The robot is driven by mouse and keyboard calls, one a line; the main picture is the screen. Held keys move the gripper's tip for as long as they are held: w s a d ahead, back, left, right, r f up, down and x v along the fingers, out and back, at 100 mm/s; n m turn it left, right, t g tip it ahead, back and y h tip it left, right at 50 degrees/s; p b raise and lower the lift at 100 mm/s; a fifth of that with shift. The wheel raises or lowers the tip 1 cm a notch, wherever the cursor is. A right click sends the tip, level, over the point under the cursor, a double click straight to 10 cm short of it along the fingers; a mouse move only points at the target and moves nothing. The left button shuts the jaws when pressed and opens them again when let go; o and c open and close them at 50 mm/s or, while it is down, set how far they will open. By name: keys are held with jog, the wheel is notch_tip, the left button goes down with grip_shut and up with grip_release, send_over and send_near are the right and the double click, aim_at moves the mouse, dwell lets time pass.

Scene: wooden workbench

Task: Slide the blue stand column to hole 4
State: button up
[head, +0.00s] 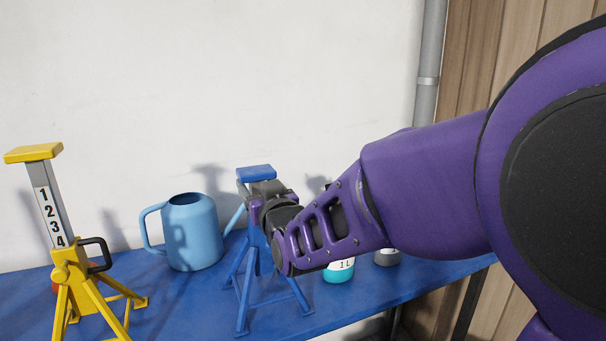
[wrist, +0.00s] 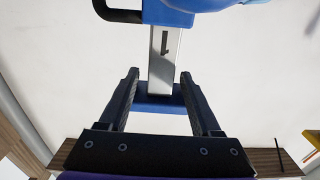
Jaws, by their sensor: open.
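The blue stand (head: 243,287) stands upright on the blue bench top, its column mostly hidden behind my gripper in the head view. Its blue saddle (head: 255,173) shows just above my gripper (head: 262,190). In the wrist view, which is upside down, the grey column (wrist: 163,72) runs between the blue collar (wrist: 168,15) and the saddle (wrist: 160,104). Only the digit 1 shows on it. A black handle (wrist: 118,14) is beside the collar. My gripper (wrist: 159,75) is open, with one finger on each side of the column; contact cannot be told.
A yellow stand (head: 62,270) with digits 1 to 4 on its column is at the left. A blue watering jug (head: 190,235) stands between the stands. A teal bottle (head: 338,273) and a grey container (head: 387,258) are right of the blue stand, below my arm. A white wall is behind.

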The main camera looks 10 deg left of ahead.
jog(key=shift+w+a, duration=0.25)
jog(key=shift+w, duration=0.1)
grip_shut()
dwell(0.3)
jog(key=shift+r, duration=0.1)
dwell(1.0)
